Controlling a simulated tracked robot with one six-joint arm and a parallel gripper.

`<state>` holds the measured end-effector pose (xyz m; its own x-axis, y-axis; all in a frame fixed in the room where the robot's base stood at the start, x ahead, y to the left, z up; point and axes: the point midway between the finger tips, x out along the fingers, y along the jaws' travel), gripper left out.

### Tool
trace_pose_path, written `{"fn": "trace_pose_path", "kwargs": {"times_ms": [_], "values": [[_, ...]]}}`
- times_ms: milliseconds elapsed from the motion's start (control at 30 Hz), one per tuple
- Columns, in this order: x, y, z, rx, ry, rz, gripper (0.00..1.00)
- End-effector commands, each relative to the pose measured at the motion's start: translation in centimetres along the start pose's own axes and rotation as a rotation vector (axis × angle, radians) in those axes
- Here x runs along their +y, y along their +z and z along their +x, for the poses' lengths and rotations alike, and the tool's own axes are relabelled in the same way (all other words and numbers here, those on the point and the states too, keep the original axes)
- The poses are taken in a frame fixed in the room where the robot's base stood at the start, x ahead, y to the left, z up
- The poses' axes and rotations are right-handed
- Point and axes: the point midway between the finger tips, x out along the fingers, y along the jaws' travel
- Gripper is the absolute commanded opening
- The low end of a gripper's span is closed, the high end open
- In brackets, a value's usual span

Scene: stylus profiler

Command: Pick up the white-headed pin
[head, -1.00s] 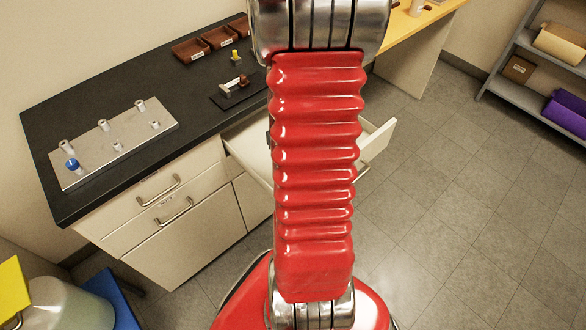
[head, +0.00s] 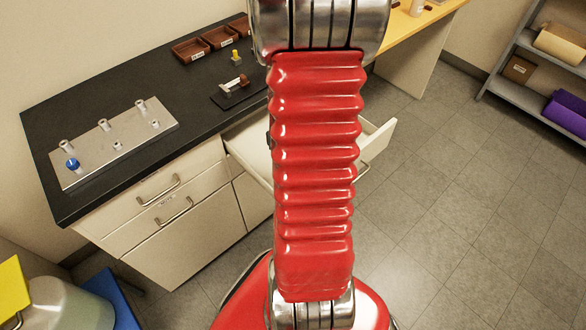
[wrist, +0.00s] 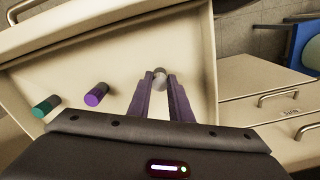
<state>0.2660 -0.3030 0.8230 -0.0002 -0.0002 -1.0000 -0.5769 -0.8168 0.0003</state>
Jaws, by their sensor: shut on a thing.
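The white-headed pin (wrist: 160,76) shows in the wrist view, its pale round head between the tips of my gripper (wrist: 160,88). My gripper's two purple fingers are shut on it, over the inside of the open drawer (wrist: 60,68). I cannot tell whether the pin is clear of the drawer floor. A purple-headed pin (wrist: 96,95) and a green-headed pin (wrist: 46,106) lie in the drawer to the left of the fingers. In the head view my red arm hides the gripper, the pins and much of the drawer (head: 250,148).
A metal plate (head: 120,145) with several posts, one holding a blue-headed piece (head: 73,164), lies on the black counter (head: 70,105). Brown trays (head: 190,50) stand at the back. A small fixture (head: 236,86) is near the arm. Grey floor at the right is clear.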

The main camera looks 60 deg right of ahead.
Motion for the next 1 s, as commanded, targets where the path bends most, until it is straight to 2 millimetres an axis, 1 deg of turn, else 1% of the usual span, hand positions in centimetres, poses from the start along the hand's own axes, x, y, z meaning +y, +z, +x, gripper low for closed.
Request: {"fn": "trace_pose_path", "kwargs": {"times_ms": [33,133,433,567,767,1000], "values": [[0.0,0.0,0.0,0.000,0.000,0.000,0.07],[0.0,0.0,0.0,0.000,0.000,0.000,0.00],[0.0,0.0,-0.1,0.000,0.000,0.000,0.00],[0.0,0.0,-0.5,0.001,0.000,0.000,0.00],[0.0,-0.1,-2.5,0.004,0.001,0.000,0.00],[0.1,-0.1,-6.4,0.005,0.001,0.000,0.00]]}}
